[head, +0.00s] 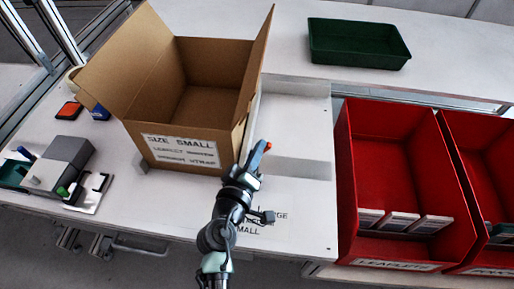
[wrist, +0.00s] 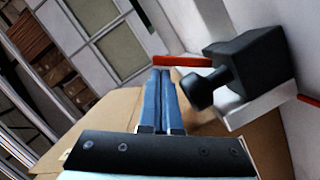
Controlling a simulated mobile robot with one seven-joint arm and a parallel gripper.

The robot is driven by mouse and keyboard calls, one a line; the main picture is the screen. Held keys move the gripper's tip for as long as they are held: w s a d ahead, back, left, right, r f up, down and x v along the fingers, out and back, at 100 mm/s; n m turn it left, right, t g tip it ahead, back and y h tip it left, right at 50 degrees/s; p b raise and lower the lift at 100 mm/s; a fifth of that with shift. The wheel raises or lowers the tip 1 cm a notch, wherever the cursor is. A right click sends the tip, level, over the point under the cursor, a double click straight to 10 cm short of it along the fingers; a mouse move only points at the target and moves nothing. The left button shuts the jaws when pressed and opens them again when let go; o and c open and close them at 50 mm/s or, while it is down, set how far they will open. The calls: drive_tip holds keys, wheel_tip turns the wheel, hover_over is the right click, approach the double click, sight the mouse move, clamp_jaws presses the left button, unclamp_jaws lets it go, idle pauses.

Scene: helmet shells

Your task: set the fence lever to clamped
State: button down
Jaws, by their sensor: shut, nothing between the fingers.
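A red lever bar (wrist: 182,61) lies across the tips of my gripper (wrist: 160,72) in the wrist view. Its right end meets a black block (wrist: 255,65) with a round black knob, mounted on a white strip. In the head view its orange-red tip (head: 268,146) shows just beyond my gripper (head: 257,155), beside the right side of the cardboard box. My gripper's blue fingers are together with nothing between them. The fingertips are at or very close to the bar; I cannot tell whether they touch. The black block is not clear in the head view, and I cannot read the lever's setting.
An open cardboard box (head: 205,95) stands close to the left of my gripper. Red bins (head: 350,160) are at the right, and a green tray (head: 358,43) is at the back. A grey device (head: 65,160) sits at the left. The white bench (head: 310,215) right of my arm is clear.

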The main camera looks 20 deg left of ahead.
drive_tip(key=shift+w+d+m, duration=0.1)
drive_tip(key=shift+d+m, duration=0.25)
drive_tip(key=shift+m, duration=0.25)
drive_tip(key=shift+w+d+f+m+g+y+p, duration=0.1)
drive_tip(key=shift+d+f+m+g+y+p, duration=0.15)
drive_tip(key=shift+d+m+g+p, duration=0.3)
drive_tip(key=shift+w+d+f+m+y+p, duration=0.15)
drive_tip(key=shift+d+m+y+p, duration=0.1)
drive_tip(key=shift+m, duration=0.3)
drive_tip(key=shift+d+f+m+y+p, duration=0.1)
drive_tip(key=shift+d+m+p, duration=0.1)
drive_tip(key=shift+m, duration=0.3)
drive_tip(key=shift+w+d+f+m+g+y, duration=0.15)
drive_tip(key=shift+d+f+m+g+y, duration=0.2)
drive_tip(key=shift+f+m, duration=0.55)
drive_tip(key=shift+d, duration=0.2)
